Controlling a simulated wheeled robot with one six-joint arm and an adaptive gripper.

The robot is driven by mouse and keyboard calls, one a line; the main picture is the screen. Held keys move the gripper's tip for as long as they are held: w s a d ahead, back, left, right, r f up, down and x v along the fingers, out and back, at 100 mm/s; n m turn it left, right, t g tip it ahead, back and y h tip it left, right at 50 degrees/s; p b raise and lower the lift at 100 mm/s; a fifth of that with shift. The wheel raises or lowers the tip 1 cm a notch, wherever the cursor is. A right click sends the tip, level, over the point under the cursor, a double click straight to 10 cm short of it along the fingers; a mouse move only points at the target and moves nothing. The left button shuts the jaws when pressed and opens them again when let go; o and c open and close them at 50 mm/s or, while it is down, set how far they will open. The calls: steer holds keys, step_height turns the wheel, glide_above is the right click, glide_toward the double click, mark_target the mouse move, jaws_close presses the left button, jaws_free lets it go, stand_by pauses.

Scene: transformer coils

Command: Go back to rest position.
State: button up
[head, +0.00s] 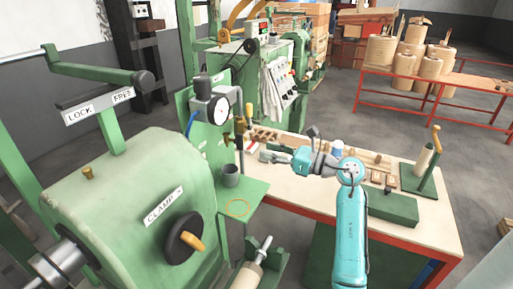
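My teal arm rises from the bottom of the head view and bends left over the workbench (430,232). My gripper (265,157) points left above the bench's left part, near the small parts there. It is small in the picture, and I cannot tell whether its fingers are open or shut. I see nothing clearly held in it.
The green winding machine (130,190) with its black hand knob (185,238) stands at left. A green stand (425,165) is on the bench's right. A red-framed table (470,85) holds wooden coils behind.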

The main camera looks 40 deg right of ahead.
steer(key=shift+v, duration=0.85)
steer(key=s+a+f+m+t+y, duration=0.1)
steer(key=s+a+f+m+t, duration=0.15)
steer(key=s+a+m, duration=0.4)
steer(key=s+a+f+m+t+y, duration=0.1)
steer(key=a+f+m, duration=0.2)
steer(key=a, duration=0.7)
steer(key=s+a+f+m+t+y, duration=0.1)
steer(key=s+a+f+m+t, duration=0.1)
steer(key=s+a+m, duration=0.45)
steer(key=s+a+f+m+g+h, duration=0.2)
steer(key=s+f+m+h, duration=0.1)
steer(key=s+m, duration=0.5)
steer(key=s+a+f+m+g+h, duration=0.3)
steer(key=s+f+m, duration=0.3)
steer(key=s+m, duration=0.2)
steer(key=s+a+f+m+g+h, duration=0.2)
steer(key=s+f+m+h, duration=0.1)
steer(key=s+m, duration=0.5)
steer(key=shift+s+a+f+g, duration=0.2)
steer(key=shift+a+f+g, duration=0.2)
steer(key=shift+f, duration=0.45)
